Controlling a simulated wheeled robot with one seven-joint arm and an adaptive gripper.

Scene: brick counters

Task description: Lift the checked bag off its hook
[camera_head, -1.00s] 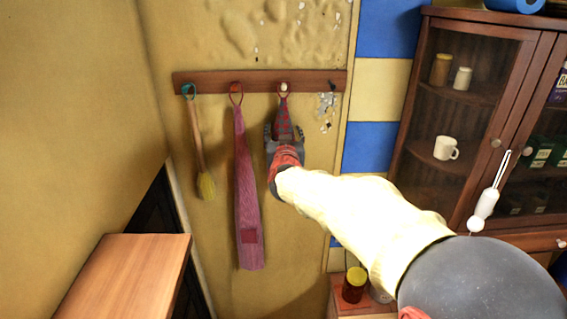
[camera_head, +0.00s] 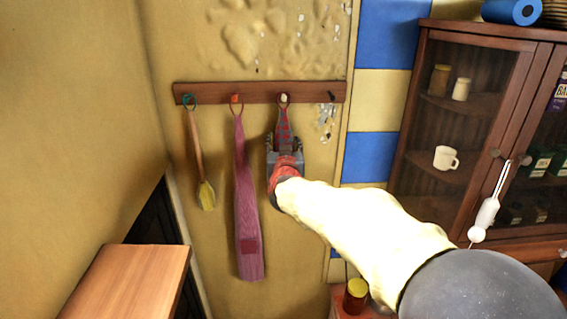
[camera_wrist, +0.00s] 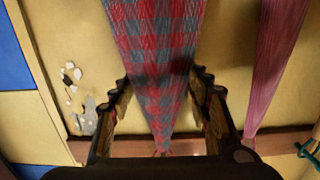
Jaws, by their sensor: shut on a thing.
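The checked bag (camera_head: 284,118), red and grey-blue, hangs by its loop from the white-tipped peg (camera_head: 284,97), third from the left on the wooden rack (camera_head: 205,94). My gripper (camera_head: 284,145) is at the bag's narrow upper part, just below the loop, and hides what hangs below. In the wrist view, upside down, the checked cloth (camera_wrist: 157,45) runs between the two fingers of my gripper (camera_wrist: 161,88) and narrows toward the rack. The gripper is shut on the bag. The loop is still around the peg.
A pink cloth (camera_head: 245,190) hangs just left of the bag, and a yellow-headed brush (camera_head: 204,190) further left. The rack's right-hand hook (camera_head: 332,96) is empty. A glass-fronted cabinet (camera_head: 410,130) stands at right. A wooden top (camera_head: 125,280) juts in at lower left.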

